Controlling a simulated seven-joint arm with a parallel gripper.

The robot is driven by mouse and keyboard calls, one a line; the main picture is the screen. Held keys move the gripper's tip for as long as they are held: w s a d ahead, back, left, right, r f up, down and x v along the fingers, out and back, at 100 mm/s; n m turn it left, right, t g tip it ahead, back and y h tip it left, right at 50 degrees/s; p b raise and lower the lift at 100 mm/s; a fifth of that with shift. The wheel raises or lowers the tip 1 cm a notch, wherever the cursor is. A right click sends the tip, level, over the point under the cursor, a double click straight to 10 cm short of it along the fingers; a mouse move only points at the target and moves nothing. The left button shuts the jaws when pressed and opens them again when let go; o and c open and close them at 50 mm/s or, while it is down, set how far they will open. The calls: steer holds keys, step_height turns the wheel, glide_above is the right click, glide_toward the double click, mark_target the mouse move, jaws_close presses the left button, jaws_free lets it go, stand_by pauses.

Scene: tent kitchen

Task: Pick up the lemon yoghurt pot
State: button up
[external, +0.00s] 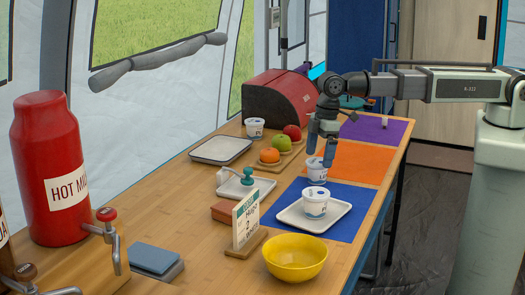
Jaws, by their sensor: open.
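Three white yoghurt pots with blue markings show in the external view; their labels are too small to read, so I cannot tell which is lemon. One pot (316,171) stands at the near edge of the orange mat, by the blue mat. Another pot (315,205) stands on a white tray (289,217) on the blue mat. A third pot (254,128) stands at the back, in front of the red bread bin. My gripper (321,155) points down, open, just above and behind the first pot. Whether its fingers reach around that pot is unclear.
A board (288,153) with an orange and two apples lies left of my gripper. A second tray (220,152), a card stand (246,220), a yellow bowl (296,261) and a red flask (50,165) stand on the table. The purple mat (378,131) is mostly clear.

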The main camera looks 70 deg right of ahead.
mark_target(319, 161)
steer(key=shift+w+a+f, duration=0.15)
steer(key=shift+f, duration=1.25)
steer(key=shift+w+a+f, duration=0.1)
steer(key=shift+a+f, duration=0.05)
steer(key=shift+f, duration=1.25)
steer(key=shift+c, duration=0.3)
steer(key=c, duration=1)
steer(key=shift+r, duration=0.15)
